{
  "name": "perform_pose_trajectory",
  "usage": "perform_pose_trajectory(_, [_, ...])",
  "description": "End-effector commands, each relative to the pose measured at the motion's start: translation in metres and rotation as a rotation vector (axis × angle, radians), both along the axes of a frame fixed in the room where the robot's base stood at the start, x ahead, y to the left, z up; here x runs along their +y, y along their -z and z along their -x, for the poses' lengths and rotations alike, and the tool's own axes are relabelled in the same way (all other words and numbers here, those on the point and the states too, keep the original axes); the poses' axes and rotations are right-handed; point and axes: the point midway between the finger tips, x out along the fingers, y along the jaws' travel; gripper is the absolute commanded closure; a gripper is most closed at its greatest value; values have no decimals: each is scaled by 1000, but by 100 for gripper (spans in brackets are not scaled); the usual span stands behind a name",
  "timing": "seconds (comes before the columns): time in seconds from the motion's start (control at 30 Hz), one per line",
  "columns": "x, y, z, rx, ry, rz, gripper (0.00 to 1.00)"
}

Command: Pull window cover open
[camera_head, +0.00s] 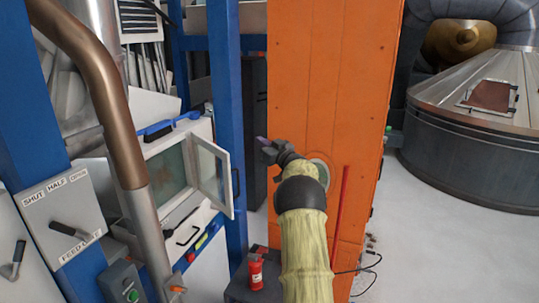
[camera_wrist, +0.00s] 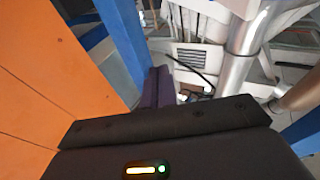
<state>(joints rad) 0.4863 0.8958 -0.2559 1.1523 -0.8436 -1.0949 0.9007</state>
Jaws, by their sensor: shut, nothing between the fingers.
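The window cover (camera_head: 212,176) is a white-framed glass pane. It is swung out to the right, away from the window opening (camera_head: 168,175) in the white housing. A dark handle is on the cover's outer side. My gripper (camera_head: 262,143) is in front of the orange column, to the right of the cover and a little above it, apart from it. Its purple fingers (camera_wrist: 157,86) are closed together and empty in the wrist view. I cannot make out the cover in the wrist view.
A blue post (camera_head: 229,90) stands behind the cover. The orange column (camera_head: 325,85) is close beside my arm. A brown pipe (camera_head: 103,75) and a lever panel (camera_head: 62,215) are at left. Open floor lies at right.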

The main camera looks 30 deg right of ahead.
Motion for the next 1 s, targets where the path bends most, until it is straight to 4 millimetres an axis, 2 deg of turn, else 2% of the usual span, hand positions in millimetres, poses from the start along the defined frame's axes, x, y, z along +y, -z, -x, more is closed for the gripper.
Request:
perform_pose_trajectory(0.13, [28, 22, 5, 100, 170, -53, 100])
perform_pose_trajectory(0.27, [59, 55, 24, 247, 285, -88, 100])
perform_pose_trajectory(0.37, [91, 89, 49, 389, 342, -103, 100])
perform_pose_trajectory(0.47, [128, 127, 85, 554, 376, -105, 100])
perform_pose_trajectory(0.57, [170, 167, 131, 733, 380, -92, 100])
perform_pose_trajectory(0.67, [213, 208, 188, 924, 356, -63, 100])
perform_pose_trajectory(0.77, [256, 247, 255, 1119, 307, -18, 100])
perform_pose_trajectory(0.8, [271, 262, 284, 1196, 283, 2, 100])
perform_pose_trajectory(0.9, [301, 290, 350, 1361, 220, 50, 100])
perform_pose_trajectory(1.0, [317, 305, 397, 1472, 172, 86, 100])
